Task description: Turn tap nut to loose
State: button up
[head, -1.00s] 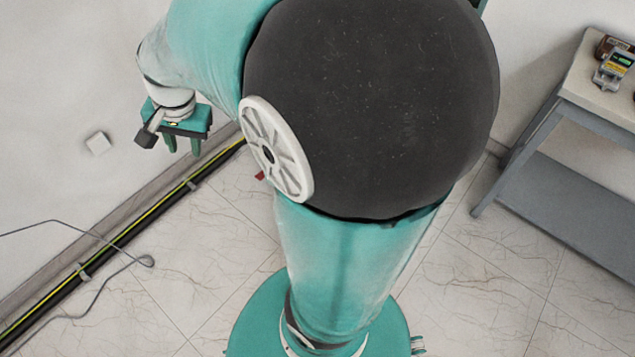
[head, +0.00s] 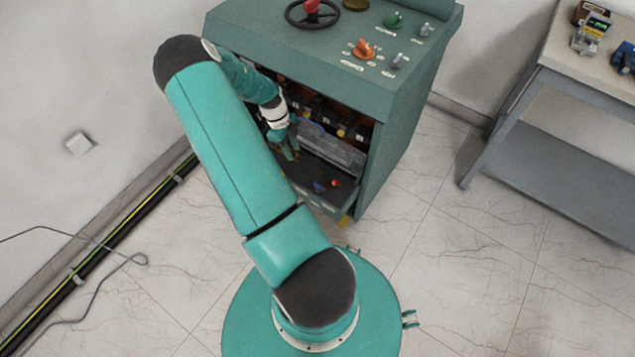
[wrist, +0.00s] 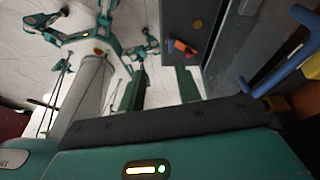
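I cannot pick out the tap nut for certain. The green transformer cabinet (head: 385,160) has an open front with several dark parts inside. A small red knob (head: 335,183) sits low in that opening, and a red-orange piece (wrist: 182,46) on a dark panel shows in the wrist view. My gripper (head: 289,154) is at the left part of the opening, left of the red knob and apart from it. In the wrist view my gripper (wrist: 162,78) has its two green fingers spread with nothing between them. Blue handles (wrist: 290,65) stand close on its right.
The cabinet top carries a black handwheel (head: 313,14), an orange knob (head: 365,49) and a green knob (head: 394,19). A clear panel (head: 338,152) crosses the opening. A grey bench (head: 560,150) stands at right. Cables (head: 110,225) run along the left wall. Floor between is clear.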

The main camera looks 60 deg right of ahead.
jog(key=m, duration=0.2)
send_near(319, 185)
jog(key=shift+g, duration=0.4)
jog(key=x, duration=0.8)
jog(key=shift+w+f, duration=0.15)
jog(key=shift+f, duration=0.25)
grip_shut()
